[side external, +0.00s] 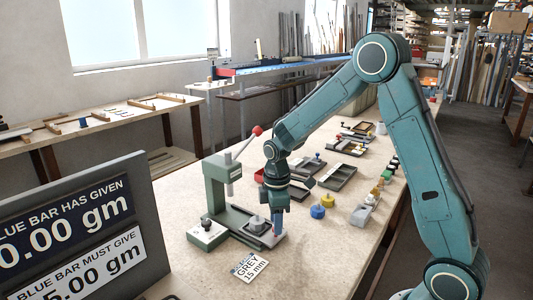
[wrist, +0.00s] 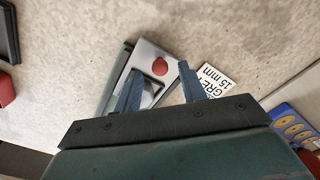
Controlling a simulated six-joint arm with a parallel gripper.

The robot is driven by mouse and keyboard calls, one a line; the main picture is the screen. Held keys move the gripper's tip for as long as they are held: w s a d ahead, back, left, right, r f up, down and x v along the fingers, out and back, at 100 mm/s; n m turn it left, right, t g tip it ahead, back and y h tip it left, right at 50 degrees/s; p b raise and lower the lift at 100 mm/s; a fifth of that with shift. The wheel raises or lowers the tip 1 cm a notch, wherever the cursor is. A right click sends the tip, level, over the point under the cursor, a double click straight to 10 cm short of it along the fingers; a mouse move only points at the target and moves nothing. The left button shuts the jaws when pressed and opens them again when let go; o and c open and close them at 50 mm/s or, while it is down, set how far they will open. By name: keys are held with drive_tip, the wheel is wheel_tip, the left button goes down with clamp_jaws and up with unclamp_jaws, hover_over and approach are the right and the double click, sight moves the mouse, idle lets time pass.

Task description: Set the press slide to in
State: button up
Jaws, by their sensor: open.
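The press (side external: 217,190) is a green column with a red-knobbed lever, standing on a flat base. The side view mostly hides the knob behind the fingers.
A card reading GREY 15 mm (side external: 250,267) lies in front of the press. A small box with a knob (side external: 207,234) stands left of it. Yellow (side external: 318,211) and blue (side external: 327,200) pots and several trays lie to the right. A display board (side external: 75,235) stands front left.

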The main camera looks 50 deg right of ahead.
sight(256, 219)
drive_tip(key=shift+f, duration=0.7)
clamp_jaws()
drive_tip(key=shift+w, duration=3.5)
unclamp_jaws()
drive_tip(key=shift+r, duration=0.1)
